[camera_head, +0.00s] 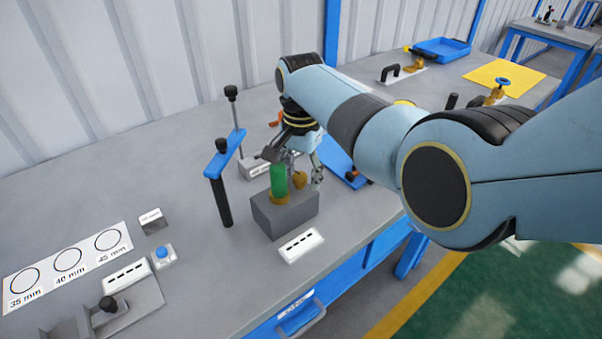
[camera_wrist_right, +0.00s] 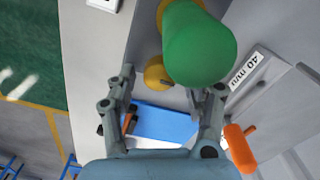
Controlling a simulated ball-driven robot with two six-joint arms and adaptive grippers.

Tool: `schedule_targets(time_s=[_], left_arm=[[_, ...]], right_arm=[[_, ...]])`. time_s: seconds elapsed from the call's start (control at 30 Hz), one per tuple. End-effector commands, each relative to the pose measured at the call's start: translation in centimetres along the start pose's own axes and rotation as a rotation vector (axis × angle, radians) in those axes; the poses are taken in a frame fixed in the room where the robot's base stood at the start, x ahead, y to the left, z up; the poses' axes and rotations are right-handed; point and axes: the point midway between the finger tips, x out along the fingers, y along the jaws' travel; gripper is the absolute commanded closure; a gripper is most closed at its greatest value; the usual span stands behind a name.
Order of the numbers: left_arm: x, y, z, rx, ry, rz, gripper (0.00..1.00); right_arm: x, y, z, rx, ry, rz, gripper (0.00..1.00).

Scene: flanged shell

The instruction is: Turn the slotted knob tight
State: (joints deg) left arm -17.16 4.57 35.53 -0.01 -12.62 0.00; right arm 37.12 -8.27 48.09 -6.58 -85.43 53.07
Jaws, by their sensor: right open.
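A green cylinder (camera_head: 278,181) stands upright on a brass-coloured base on a grey block (camera_head: 285,213). It also shows in the wrist view (camera_wrist_right: 200,45). A small brass knob (camera_head: 299,180) sits beside the cylinder; it shows in the wrist view as a rounded brass piece (camera_wrist_right: 157,72). I cannot make out a slot on it. My right gripper (camera_head: 296,163) is open just above the block, its fingers (camera_wrist_right: 174,82) apart around the cylinder and knob area. Whether a finger touches either is unclear. My left gripper is not in view.
A blue-topped stand (camera_head: 224,153) with black posts rises left of the block. A white marked card (camera_head: 300,245) lies in front. A blue plate (camera_head: 340,160) with tools lies behind my gripper. The bench top at left has free room.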

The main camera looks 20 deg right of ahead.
Motion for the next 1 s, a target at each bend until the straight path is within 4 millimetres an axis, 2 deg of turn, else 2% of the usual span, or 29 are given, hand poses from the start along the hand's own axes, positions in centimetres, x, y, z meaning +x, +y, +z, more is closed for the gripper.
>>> schedule_targets(time_s=[0.07, 0.43, 0.77, 1.0], left_arm=[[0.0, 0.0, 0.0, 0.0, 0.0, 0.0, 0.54], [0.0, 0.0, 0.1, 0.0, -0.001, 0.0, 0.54], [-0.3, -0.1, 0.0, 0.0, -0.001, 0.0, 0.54], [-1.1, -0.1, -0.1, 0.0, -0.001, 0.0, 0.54]], right_arm=[[0.0, 0.0, 0.0, 0.0, 0.0, 0.0, 0.51], [0.0, 0.0, 0.0, 0.0, 0.0, 0.0, 0.99], [-0.1, 0.1, 0.0, 0.038, 0.0, 0.001, 1.0], [-0.2, 0.1, 0.0, 0.175, 0.0, 0.001, 1.0]])
